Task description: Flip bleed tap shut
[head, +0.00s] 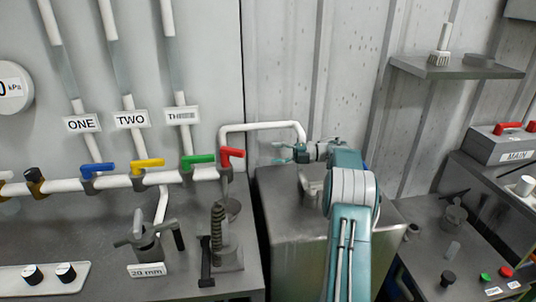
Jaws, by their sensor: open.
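My gripper (277,153) is open and empty, its teal fingers pointing left. It appears just right of the red-handled tap (231,154), with a gap in the picture; the depth between them is hard to tell. The red handle tilts slightly at the right end of a white horizontal pipe (62,186). Green (198,161), yellow (147,163) and blue (97,168) tap handles lie roughly along the same pipe. No label reading "bleed" is legible, so I cannot tell which tap bears that name.
A bent white pipe (262,126) rises beside my gripper. A metal box (285,235) stands below my arm. A clamp (228,250) and a "20 mm" fitting (145,242) stand on the left bench. A shelf (455,69) juts from the right wall.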

